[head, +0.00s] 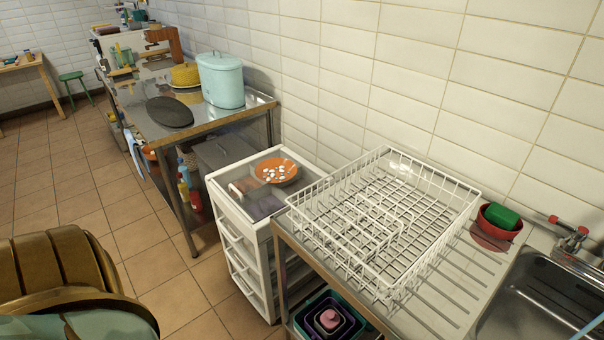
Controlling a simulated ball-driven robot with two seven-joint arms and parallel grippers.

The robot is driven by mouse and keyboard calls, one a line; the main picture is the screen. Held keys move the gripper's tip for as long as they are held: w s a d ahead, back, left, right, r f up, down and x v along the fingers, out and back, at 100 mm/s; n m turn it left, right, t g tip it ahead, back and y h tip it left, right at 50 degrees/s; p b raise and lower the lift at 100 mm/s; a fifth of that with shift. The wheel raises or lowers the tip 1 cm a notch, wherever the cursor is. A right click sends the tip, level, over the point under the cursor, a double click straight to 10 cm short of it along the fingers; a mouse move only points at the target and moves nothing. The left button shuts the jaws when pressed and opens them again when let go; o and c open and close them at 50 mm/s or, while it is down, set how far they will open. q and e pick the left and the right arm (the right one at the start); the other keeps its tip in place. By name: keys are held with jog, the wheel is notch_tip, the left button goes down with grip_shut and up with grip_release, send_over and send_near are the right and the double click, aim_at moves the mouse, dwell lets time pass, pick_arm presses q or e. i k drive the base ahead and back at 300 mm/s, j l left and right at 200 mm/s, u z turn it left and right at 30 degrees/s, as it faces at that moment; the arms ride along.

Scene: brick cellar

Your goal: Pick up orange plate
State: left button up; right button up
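The orange plate (291,173) lies on top of a white drawer unit (238,205), near its back right part by the wall. Several small white pieces or spots show on the plate; I cannot tell which. The plate's upper face is in clear view. Neither of my grippers shows in the head view.
A white wire dish rack (447,232) stands on the metal drainboard right of the plate. A red bowl (484,232) with a green item and a sink (540,300) are further right. A metal table (228,120) with a turquoise pot (221,82) stands left. Tiled floor is open at left.

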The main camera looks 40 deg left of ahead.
aim_at(272, 170)
jog(key=j+z, duration=0.35)
jog(key=j, duration=0.3)
jog(key=j+z, duration=0.4)
jog(key=j, duration=0.85)
jog(key=k+j+z, duration=0.1)
jog(key=j, duration=0.4)
jog(key=k+j, duration=0.1)
jog(key=j, duration=0.95)
jog(key=k+j+z, duration=0.1)
jog(key=j, duration=0.45)
jog(key=k+j, duration=0.15)
jog(key=j, duration=0.35)
jog(key=k+j, duration=0.1)
jog(key=j, duration=0.45)
jog(key=i+z, duration=0.05)
